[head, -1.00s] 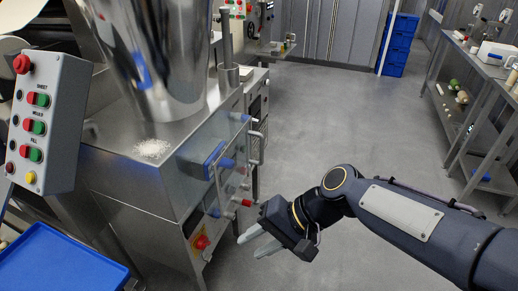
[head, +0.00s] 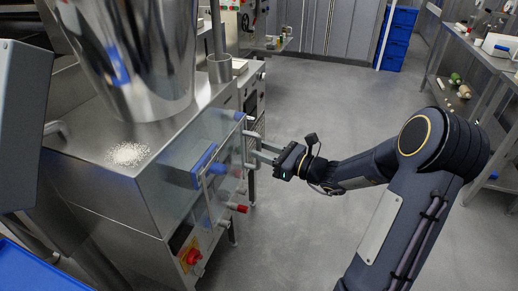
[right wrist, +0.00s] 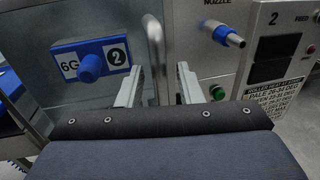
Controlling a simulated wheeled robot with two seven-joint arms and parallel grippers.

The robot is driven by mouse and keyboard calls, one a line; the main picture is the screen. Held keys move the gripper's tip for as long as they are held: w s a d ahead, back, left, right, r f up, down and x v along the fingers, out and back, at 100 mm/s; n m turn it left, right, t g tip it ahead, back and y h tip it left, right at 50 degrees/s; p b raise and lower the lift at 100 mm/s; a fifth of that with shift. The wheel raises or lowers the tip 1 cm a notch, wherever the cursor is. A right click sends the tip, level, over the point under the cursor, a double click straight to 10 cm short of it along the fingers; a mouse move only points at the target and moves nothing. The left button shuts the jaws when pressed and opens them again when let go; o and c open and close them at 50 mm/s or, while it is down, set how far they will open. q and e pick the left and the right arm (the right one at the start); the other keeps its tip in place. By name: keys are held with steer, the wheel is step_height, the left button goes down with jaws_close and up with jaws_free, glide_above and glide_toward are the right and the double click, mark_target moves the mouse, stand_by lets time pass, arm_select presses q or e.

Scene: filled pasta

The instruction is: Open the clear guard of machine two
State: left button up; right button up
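Machine two's clear guard (head: 222,132) is a see-through panel on the front of the steel machine. It appears closed. A blue plate (right wrist: 62,62) marked "2" with a blue knob (right wrist: 92,68) is beside it. A metal bar handle (right wrist: 154,45) stands upright in the right wrist view and also shows in the head view (head: 253,138). My right gripper (head: 262,154) is at this handle. In the right wrist view its two fingers (right wrist: 158,85) are apart, with the handle between them. I cannot tell whether they touch it. My left gripper is out of view.
A steel hopper (head: 130,50) stands on the machine, with white powder (head: 128,154) by it. A red-tipped knob (head: 237,207) and a red button (head: 193,256) stick out below the guard. The floor (head: 320,110) behind my right arm is clear. A bench (head: 470,60) stands far right.

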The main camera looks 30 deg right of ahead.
steer(key=shift+x, duration=0.85)
jaws_close()
